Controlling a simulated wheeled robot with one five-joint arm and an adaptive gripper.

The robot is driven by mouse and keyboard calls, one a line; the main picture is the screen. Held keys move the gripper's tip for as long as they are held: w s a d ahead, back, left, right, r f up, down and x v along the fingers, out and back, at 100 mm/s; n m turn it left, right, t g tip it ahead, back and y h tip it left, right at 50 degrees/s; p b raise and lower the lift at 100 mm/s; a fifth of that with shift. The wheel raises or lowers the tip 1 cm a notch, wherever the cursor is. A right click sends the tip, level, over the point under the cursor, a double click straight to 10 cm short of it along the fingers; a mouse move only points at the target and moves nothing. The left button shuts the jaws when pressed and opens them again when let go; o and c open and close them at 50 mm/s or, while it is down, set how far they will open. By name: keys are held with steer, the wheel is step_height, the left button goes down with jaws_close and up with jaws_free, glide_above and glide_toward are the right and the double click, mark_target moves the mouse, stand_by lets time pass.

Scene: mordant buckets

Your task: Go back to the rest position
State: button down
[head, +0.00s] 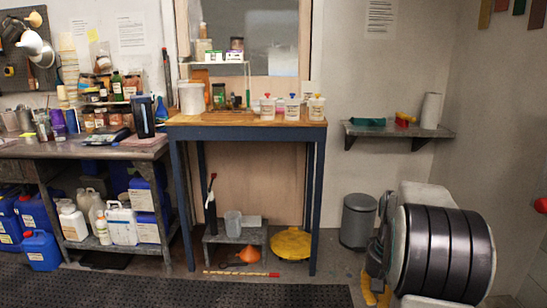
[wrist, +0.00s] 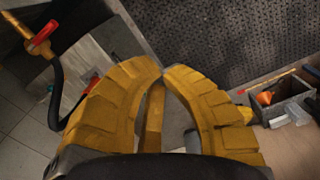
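My gripper (wrist: 162,70) has two yellow ribbed fingers whose tips come together in the wrist view. Nothing is visible held between them. In the head view my arm is folded at the lower right, and the yellow gripper (head: 376,297) shows low beside it, pointing down, partly cut by the frame edge. It is well clear of the wooden-topped table (head: 220,132).
A low grey stool (head: 235,237) and a yellow lid (head: 291,244) are under the table. A grey bin (head: 357,221) stands right of it, below a wall shelf (head: 396,130). A cluttered bench (head: 90,150) is at left. A dark mat (head: 150,289) covers the front floor.

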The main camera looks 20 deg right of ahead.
steer(key=s+a+r+n+t, duration=0.1)
steer(key=a+r+n, duration=0.1)
steer(key=a, duration=0.5)
steer(key=s+a+r+n, duration=0.1)
steer(key=a+n, duration=0.1)
steer(key=a, duration=0.4)
steer(key=s+a+n+t, duration=0.2)
steer(key=s+a+n, duration=0.2)
steer(key=s+a, duration=0.55)
step_height(320, 180, up, 14)
steer(key=w+a+p, duration=0.1)
steer(key=p, duration=1.2)
steer(key=shift+a+f+t, duration=0.2)
steer(key=shift+t, duration=0.1)
